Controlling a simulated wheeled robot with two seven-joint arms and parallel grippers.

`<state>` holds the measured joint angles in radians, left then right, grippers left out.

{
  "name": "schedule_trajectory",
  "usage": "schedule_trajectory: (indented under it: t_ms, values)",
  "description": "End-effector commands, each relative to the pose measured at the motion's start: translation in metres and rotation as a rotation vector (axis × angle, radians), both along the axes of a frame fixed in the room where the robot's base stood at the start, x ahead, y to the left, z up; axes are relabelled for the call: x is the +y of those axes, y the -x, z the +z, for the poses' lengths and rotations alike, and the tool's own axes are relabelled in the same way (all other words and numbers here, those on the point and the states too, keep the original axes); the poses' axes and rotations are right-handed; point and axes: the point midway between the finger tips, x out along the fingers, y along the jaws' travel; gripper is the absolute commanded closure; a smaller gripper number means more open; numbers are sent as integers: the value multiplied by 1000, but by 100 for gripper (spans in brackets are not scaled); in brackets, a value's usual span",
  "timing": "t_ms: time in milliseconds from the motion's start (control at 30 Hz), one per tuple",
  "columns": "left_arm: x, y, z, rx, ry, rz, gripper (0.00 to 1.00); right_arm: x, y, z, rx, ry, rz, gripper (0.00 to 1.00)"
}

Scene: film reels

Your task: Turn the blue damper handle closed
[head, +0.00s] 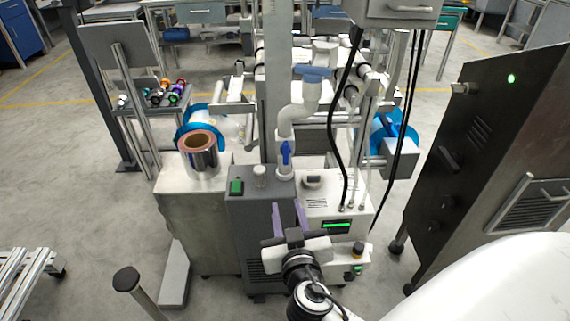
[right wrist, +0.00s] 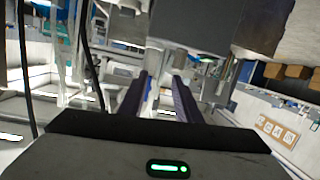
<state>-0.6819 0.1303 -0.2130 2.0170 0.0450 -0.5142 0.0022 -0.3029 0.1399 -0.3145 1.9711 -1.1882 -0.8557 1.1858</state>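The blue damper handle (head: 286,153) sits on the white vertical pipe (head: 285,135) above the dark grey cabinet, its lever standing roughly upright. My right gripper (head: 289,206) is below and in front of it in the head view, with two purple fingers apart and nothing visible between them. The gap also shows in the right wrist view (right wrist: 160,82), where a small blue patch, perhaps the handle, appears beside the left finger. The gripper looks clear of the handle. My left gripper is not in view.
Black cables (head: 333,125) hang right of the pipe. A white box with a green display (head: 337,225) is close to my right gripper. A dark cabinet (head: 480,150) stands at right.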

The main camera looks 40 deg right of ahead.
Motion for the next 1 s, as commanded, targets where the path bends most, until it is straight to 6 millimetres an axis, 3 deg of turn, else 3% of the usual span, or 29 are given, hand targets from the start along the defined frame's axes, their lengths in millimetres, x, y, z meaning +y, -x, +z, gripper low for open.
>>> schedule_trajectory:
  t_ms: [100, 267, 700, 1000]
  values:
    - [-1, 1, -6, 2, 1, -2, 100, -10, -11, 35, -150, 14, -62, 70]
    - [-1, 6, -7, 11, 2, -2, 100, -17, -17, 57, -235, 19, -92, 70]
    - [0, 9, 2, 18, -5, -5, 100, -56, -80, 60, -238, 20, -92, 70]
    - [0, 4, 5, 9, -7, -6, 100, -68, -100, 57, -235, 17, -92, 70]
